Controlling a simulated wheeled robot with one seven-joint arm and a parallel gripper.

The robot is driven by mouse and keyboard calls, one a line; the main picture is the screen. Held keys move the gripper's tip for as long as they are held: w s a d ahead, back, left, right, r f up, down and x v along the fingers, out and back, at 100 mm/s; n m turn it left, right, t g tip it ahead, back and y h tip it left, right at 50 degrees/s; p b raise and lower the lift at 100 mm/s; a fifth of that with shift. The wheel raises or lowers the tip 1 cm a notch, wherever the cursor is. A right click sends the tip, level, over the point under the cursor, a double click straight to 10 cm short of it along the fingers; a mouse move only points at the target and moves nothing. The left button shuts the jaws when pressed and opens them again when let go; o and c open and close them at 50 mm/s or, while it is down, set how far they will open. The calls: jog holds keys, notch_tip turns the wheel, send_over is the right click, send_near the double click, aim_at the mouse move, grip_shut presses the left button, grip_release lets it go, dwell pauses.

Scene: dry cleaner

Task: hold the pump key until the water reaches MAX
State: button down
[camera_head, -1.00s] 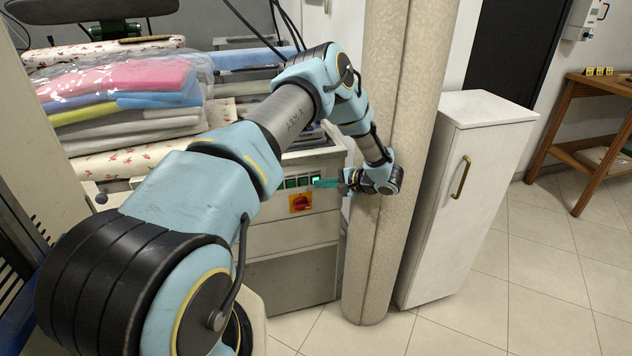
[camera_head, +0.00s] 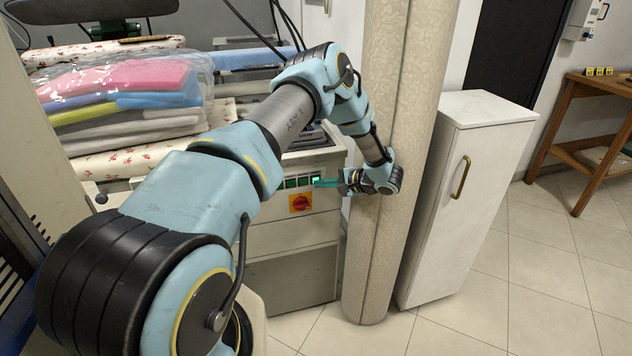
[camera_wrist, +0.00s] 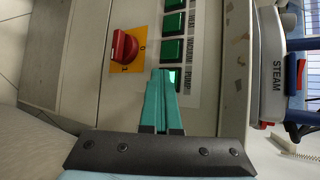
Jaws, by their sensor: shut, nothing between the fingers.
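My gripper (camera_head: 318,181) is shut and empty between its teal fingers, which also show in the wrist view (camera_wrist: 161,76). The fingertips are at the pump key (camera_wrist: 174,78), the end one in a row of green keys beside the label "PUMP". The key is lit bright green and partly covered by the fingers. The fingertips appear to touch it, but how far it is pressed cannot be told. The row of keys (camera_head: 292,183) is on the front panel of a beige machine (camera_head: 292,232). I see no water level or MAX mark in either view.
A red rotary switch (camera_wrist: 124,47) on a yellow plate lies close to the keys. A tall upholstered roll (camera_head: 375,260) stands right behind my wrist, with a white cabinet (camera_head: 465,190) beside it. Bagged folded laundry (camera_head: 120,80) lies at the left.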

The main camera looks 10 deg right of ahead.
jog(key=shift+s, duration=0.1)
dwell(0.3)
jog(key=shift+s+d+p, duration=0.1)
jog(key=shift+s+p, duration=0.4)
jog(key=shift+s, duration=0.2)
jog(key=s, duration=0.1)
jog(key=s+p, duration=0.1)
jog(key=s, duration=0.1)
jog(key=s+p, duration=0.1)
jog(key=s, duration=0.1)
jog(key=shift+d, duration=0.35)
dwell(1.2)
